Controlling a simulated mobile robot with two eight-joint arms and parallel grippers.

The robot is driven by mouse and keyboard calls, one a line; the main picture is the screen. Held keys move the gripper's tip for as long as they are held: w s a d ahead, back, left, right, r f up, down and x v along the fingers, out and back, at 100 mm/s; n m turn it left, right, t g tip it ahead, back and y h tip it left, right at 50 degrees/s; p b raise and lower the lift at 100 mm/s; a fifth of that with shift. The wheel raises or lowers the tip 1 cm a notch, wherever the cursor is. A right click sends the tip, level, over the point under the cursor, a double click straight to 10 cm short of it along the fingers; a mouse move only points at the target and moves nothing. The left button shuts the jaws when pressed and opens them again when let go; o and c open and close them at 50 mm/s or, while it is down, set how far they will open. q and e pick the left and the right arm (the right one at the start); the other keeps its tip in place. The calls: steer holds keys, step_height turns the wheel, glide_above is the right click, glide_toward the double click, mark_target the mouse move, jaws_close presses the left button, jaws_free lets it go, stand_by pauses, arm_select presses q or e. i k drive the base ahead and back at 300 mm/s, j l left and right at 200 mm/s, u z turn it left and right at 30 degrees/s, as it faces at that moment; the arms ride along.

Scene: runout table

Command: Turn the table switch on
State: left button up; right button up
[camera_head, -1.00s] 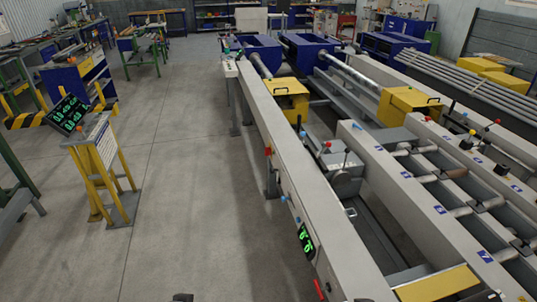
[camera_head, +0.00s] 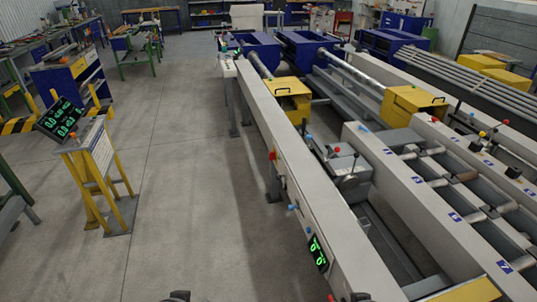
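The long grey runout table (camera_head: 262,125) runs from the lower right toward the back. On its left side face is a small red and yellow control (camera_head: 272,155). Small blue knobs (camera_head: 293,207) and a black panel with green digits (camera_head: 318,254) sit nearer on the same face. A small box with buttons (camera_head: 228,66) is at the table's far end. I cannot tell which of these is the table switch, or its state. Dark tips, apparently my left gripper (camera_head: 177,297) and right gripper (camera_head: 360,297), just show at the bottom edge, apart from these controls.
A yellow stand (camera_head: 97,180) with a tilted green-digit display (camera_head: 61,119) stands at left. Bare concrete floor (camera_head: 190,190) lies between it and the table. Yellow boxes (camera_head: 289,98) and levers stand on the machinery at right. Workbenches line the left and back.

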mark_target(272, 156)
steer(key=i+j+z, duration=0.1)
steer(key=i+j, duration=0.55)
steer(key=i, duration=0.3)
steer(key=i+j, duration=0.7)
steer(key=i, duration=0.2)
steer(key=i+j+z, duration=0.15)
steer(key=i+j, duration=0.55)
steer(key=i, duration=0.2)
